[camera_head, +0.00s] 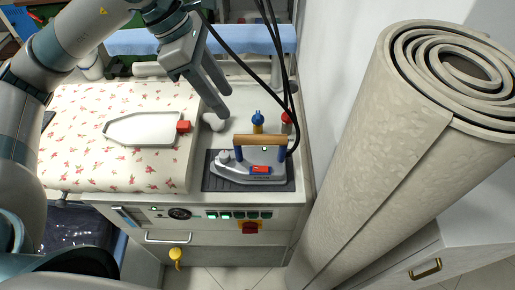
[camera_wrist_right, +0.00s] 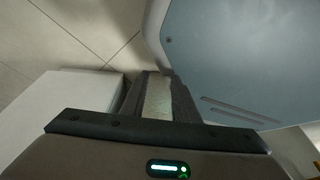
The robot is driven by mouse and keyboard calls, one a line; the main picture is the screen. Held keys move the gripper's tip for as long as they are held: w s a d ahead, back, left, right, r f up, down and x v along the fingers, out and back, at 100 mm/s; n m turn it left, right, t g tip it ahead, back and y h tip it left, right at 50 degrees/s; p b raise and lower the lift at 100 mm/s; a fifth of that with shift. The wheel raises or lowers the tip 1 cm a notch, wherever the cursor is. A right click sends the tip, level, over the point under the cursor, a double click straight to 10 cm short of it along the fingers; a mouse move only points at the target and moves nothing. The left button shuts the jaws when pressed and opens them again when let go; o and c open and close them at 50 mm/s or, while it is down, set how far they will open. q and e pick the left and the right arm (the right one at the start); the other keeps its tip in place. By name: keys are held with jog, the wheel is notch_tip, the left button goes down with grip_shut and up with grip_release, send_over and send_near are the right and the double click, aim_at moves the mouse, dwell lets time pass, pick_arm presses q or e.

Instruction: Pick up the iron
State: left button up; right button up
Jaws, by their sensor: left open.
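The iron (camera_head: 250,172) has a grey metal body, a wooden handle (camera_head: 262,140) on blue posts and a red label. It sits flat on a dark ridged pad (camera_head: 283,186) at the right end of the ironing station in the head view. My left gripper (camera_head: 222,103) is open and empty, above and a little left of the iron, apart from it, its fingers angled down. My right gripper (camera_wrist_right: 157,97) shows only in the right wrist view, with a pale patch between its dark fingers. I cannot tell whether it is open or shut.
A floral padded board (camera_head: 75,135) with a sole-shaped frame (camera_head: 150,128) lies left of the iron. Black cables hang beside the iron's handle. A large beige carpet roll (camera_head: 375,150) stands close on the right. A control panel (camera_head: 205,214) runs along the station's front.

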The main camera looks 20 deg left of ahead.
pick_arm(q)
jog(key=w, duration=0.1)
jog(key=p, duration=0.2)
send_near(251, 138)
jog(key=shift+d+f, duration=0.3)
jog(key=shift+f, duration=0.05)
jog(key=p+x, duration=0.2)
jog(key=x, duration=0.2)
jog(key=shift+w+d+f, duration=0.1)
jog(key=shift+f, duration=0.25)
jog(key=shift+d+f, duration=0.1)
jog(key=shift+f, duration=0.25)
pick_arm(e)
jog(key=s+d+r+g, duration=0.1)
jog(key=s+d+g, duration=0.1)
jog(key=s, duration=0.5)
jog(key=shift+s+d+r+h, duration=0.3)
jog(key=shift+s+d+h, duration=0.1)
jog(key=shift+d, duration=0.25)
